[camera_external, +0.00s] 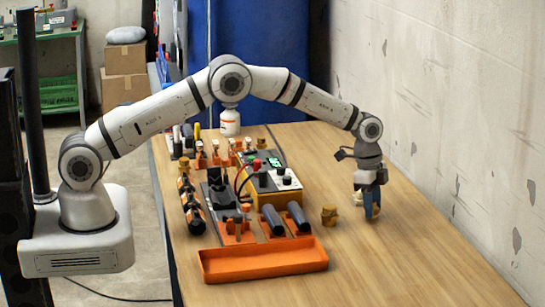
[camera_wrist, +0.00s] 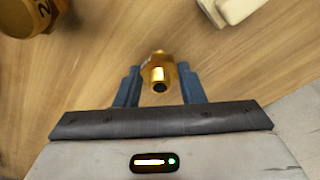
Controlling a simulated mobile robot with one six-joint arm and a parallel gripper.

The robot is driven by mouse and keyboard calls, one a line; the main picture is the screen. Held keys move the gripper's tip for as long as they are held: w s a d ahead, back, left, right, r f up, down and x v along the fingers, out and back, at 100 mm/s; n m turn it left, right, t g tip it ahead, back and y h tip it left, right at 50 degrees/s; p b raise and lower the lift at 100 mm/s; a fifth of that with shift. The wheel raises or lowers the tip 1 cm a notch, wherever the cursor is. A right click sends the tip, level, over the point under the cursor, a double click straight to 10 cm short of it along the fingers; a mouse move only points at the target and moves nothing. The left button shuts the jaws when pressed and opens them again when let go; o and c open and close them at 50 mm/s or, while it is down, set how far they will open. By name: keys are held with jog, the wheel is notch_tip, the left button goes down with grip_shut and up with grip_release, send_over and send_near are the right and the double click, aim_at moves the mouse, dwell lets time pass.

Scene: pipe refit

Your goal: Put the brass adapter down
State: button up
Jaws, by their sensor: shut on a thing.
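The brass adapter (camera_wrist: 158,69) is a short golden fitting with a dark open bore. In the wrist view it sits between the two blue fingers of my gripper (camera_wrist: 159,85), which is shut on it. In the external view my gripper (camera_external: 372,205) points down over the right part of the wooden table, with a bit of brass showing at the fingers. Whether the adapter touches the table I cannot tell.
Another brass fitting (camera_external: 329,214) stands on the table left of my gripper. An orange tray (camera_external: 263,264) lies at the front, with tools and a yellow meter box (camera_external: 268,175) behind it. A pale block (camera_wrist: 232,10) shows in the wrist view. The table's right side is mostly clear, beside the wall.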

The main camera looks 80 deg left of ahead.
jog(key=o, duration=1.1)
jog(key=shift+f, duration=0.1)
jog(key=shift+c, duration=0.2)
notch_tip(320, 180, up, 12)
jog(key=s+a, duration=0.1)
jog(key=s+r+n, duration=0.2)
jog(key=s+r, duration=0.7)
jog(key=s, duration=0.1)
jog(key=s+r+n+t, duration=0.1)
jog(key=s+r+n, duration=0.15)
jog(key=s, duration=0.85)
jog(key=s+r+n, duration=0.2)
jog(key=s+r, duration=0.1)
jog(key=s, duration=0.9)
jog(key=s+a+f+n+y, duration=0.1)
jog(key=s+f, duration=0.3)
jog(key=s, duration=1)
jog(key=shift+s+n+b, duration=0.4)
jog(key=shift+n, duration=0.35)
